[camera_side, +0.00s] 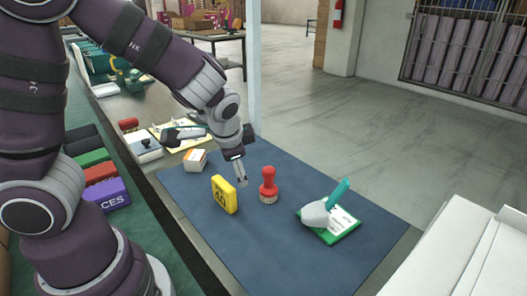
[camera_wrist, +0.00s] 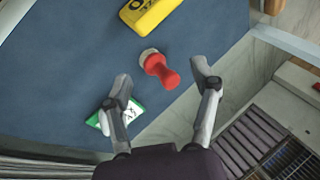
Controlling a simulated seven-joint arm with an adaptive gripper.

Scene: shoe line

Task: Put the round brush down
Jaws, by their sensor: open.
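The round brush (camera_side: 268,186) has a red knobbed handle and stands upright on the blue mat (camera_side: 290,255), near the mat's middle. In the wrist view the round brush (camera_wrist: 160,68) shows its pale round base on the mat, beyond and between my fingers. My gripper (camera_side: 242,180) is open and empty, above the mat to the left of the brush in the side view. In the wrist view my gripper (camera_wrist: 163,82) has its two fingers spread wide, with nothing between the pads.
A yellow block (camera_side: 224,194) stands left of the brush. A green-edged card (camera_side: 343,228) with a white and teal item (camera_side: 318,213) lies to the right. A small white-orange box (camera_side: 195,160) sits at the mat's far left. The mat's front is clear.

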